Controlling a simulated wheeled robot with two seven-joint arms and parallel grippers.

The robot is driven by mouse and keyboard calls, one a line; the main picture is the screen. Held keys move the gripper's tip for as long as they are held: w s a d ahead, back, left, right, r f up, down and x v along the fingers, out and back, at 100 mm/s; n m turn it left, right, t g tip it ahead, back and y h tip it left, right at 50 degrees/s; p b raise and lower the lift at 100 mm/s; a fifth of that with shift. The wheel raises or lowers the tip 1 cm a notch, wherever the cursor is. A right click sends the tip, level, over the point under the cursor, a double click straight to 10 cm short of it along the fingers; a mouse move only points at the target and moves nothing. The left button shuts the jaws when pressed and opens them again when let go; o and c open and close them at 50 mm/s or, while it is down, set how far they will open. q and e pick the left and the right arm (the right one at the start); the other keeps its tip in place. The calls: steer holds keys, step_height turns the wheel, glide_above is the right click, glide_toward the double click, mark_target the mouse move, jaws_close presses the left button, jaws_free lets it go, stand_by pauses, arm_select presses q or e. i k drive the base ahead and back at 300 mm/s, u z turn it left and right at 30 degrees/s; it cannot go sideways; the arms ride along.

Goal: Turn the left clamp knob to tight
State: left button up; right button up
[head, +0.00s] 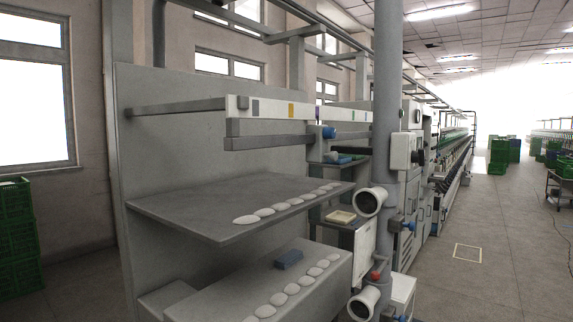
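I cannot tell which part is the left clamp knob. Small blue knob-like parts show at the machine: one at the end of the upper rail (329,132), one beside the grey column (408,226), and one low at the bottom edge (402,318). A small red knob-like part (376,275) sits between two white round openings. Whether any of them is tight or loose cannot be seen. Neither of my grippers is in view.
A grey machine with an upper shelf (190,207) and a lower shelf (215,294) bears rows of white discs. A thick grey column (385,120) stands at its right. Green crates (15,240) are stacked at left. The floor aisle (500,260) at right is largely clear.

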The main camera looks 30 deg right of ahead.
mark_target(328, 133)
steer(key=z, duration=1.25)
steer(key=k, duration=1.05)
steer(key=z, duration=0.85)
steer(key=i, duration=1.25)
steer(key=u, duration=0.65)
